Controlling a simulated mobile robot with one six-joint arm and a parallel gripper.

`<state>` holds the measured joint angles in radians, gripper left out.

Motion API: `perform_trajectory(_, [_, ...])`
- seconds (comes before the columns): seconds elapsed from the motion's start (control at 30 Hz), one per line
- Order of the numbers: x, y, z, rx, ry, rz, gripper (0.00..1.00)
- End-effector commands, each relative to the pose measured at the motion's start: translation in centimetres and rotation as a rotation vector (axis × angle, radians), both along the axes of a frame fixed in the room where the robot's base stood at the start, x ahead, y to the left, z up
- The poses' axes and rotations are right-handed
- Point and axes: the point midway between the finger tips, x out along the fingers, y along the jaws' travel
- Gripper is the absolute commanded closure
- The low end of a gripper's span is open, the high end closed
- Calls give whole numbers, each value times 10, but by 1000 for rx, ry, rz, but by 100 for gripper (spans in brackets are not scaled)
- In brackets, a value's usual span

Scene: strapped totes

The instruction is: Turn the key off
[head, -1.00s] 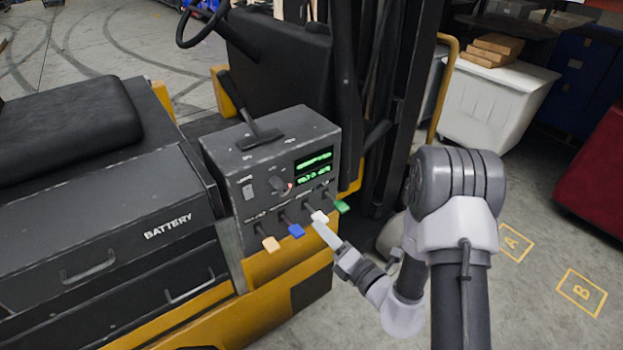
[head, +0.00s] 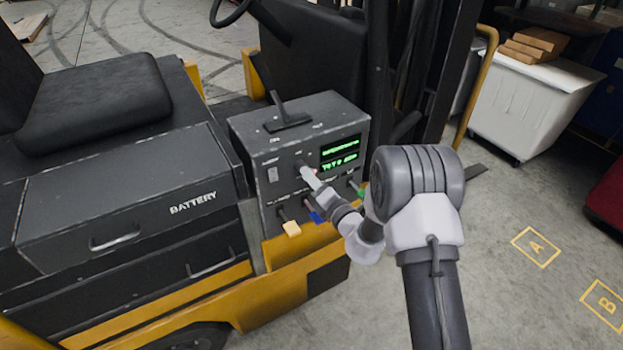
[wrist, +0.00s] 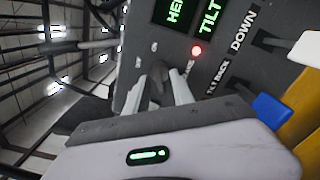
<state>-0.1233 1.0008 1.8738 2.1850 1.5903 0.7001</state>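The grey control box (head: 257,140) on the forklift carries the key switch, a dark knob, on its front panel. In the wrist view the key switch (wrist: 158,76) shows between the two pale fingers of my gripper (wrist: 160,92). The fingers stand apart, one on each side of it; whether they touch it I cannot tell. In the head view my gripper (head: 309,176) is at the panel and covers most of the key. The green displays (head: 340,153) are lit, and a red light (wrist: 197,51) glows beside the key.
A battery drawer (head: 130,205) is at the left. A white bin (head: 530,105) stands behind at the right, with open floor before it.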

Motion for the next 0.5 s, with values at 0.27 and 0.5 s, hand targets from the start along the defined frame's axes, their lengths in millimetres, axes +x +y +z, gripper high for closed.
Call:
perform_trajectory(0.27, [0,0,0,-1,-1,0,100])
perform_trajectory(0.5, [0,0,0,-12,-9,1,100])
